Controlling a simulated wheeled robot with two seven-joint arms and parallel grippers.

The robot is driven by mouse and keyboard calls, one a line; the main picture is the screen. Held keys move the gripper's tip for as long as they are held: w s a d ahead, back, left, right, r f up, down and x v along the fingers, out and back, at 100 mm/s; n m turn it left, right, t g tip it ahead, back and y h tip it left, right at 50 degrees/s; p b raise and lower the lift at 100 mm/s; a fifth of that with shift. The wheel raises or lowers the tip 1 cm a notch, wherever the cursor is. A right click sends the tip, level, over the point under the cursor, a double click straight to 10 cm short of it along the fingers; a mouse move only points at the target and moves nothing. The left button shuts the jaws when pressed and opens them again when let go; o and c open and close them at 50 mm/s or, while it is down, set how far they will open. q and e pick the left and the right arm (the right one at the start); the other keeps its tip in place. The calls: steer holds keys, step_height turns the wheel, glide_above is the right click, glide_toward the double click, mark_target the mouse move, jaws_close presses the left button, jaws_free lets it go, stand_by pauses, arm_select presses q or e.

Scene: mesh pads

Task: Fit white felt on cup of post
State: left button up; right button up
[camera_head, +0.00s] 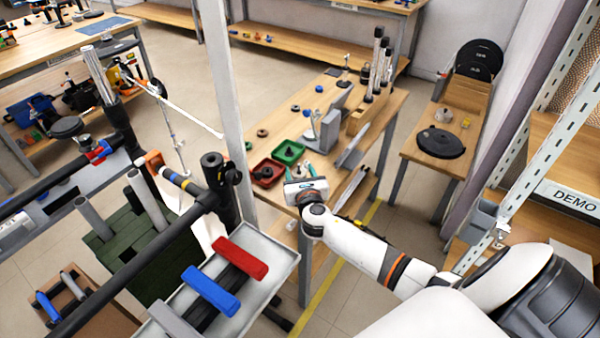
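My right arm reaches in from the lower right. Its white gripper (305,187) is over the near end of a wooden workbench (296,124), by the red and green trays. The fingertips are too small and hidden to show whether it is open or shut, and I see nothing clearly held. Several upright grey posts (376,62) with dark parts stand at the bench's far right end. I cannot make out a cup on a post or a white felt for certain. A white sheet-like piece (198,212) hangs among the black bars at left. My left gripper is not in view.
A red tray (267,173) and a green tray (289,152) sit on the bench, with grey stands (328,128) behind. A metal upright (226,70) and a grey tray with red and blue handles (240,258) are nearer. A side table (441,167) holds black discs.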

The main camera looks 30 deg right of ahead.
steer(key=shift+o, duration=0.5)
steer(key=shift+s, duration=0.1)
steer(key=shift+s+a, duration=0.1)
steer(key=shift+s, duration=0.15)
steer(key=v, duration=1.1)
steer(key=shift+s, duration=0.2)
steer(key=shift+r, duration=0.1)
